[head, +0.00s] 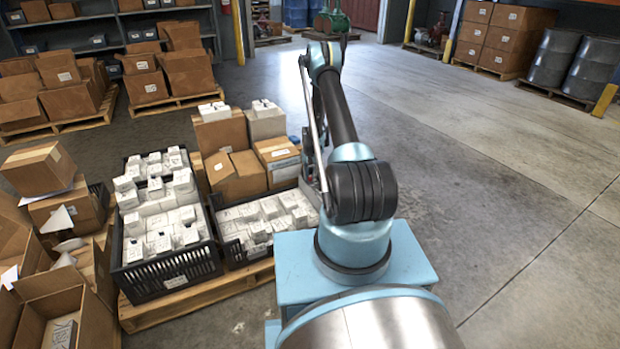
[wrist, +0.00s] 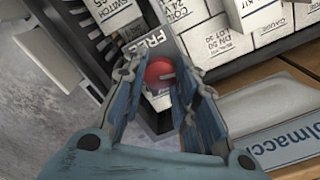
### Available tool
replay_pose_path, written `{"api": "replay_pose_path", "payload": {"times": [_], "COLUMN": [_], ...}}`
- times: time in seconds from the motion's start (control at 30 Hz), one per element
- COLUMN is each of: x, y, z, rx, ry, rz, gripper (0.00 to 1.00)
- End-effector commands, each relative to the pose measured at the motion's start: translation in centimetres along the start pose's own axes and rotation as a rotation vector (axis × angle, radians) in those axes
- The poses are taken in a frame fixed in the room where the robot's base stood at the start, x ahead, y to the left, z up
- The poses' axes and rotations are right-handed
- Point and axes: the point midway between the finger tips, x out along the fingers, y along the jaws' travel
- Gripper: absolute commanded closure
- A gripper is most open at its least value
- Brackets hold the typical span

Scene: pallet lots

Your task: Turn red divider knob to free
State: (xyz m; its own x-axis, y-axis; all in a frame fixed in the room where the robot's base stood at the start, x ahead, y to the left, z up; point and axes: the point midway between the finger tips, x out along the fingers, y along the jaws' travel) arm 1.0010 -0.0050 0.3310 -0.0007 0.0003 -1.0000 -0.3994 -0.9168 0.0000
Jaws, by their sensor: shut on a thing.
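The red divider knob (wrist: 160,72) is in the middle of the wrist view, beside a black crate wall. A pale line shows on its face. A grey plate lettered "FREE" (wrist: 150,43) is just above it. My gripper (wrist: 157,77) is shut on the knob, with one blue-grey finger on each side. The knob's lower part and anything lettered below it are partly hidden by the fingers. In the head view my arm hides the gripper and knob.
White labelled boxes (wrist: 220,42) fill the crate close to the fingers. In the head view, black crates (head: 170,275) stand on a pallet left of my arm; the floor (head: 500,200) to the right is clear.

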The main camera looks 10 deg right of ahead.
Motion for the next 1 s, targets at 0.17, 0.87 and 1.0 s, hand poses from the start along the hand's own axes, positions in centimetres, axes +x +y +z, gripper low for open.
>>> {"api": "replay_pose_path", "payload": {"times": [0.17,0.87,1.0], "x": [0.01,0.01,0.01], "y": [0.14,0.23,0.24], "z": [0.1,0.11,0.11], "rx": [-0.164,-0.828,-0.962], "ry": [-0.003,-0.004,-0.004], "rz": [0.002,0.002,0.002], "gripper": [0.97,0.97,0.97]}}
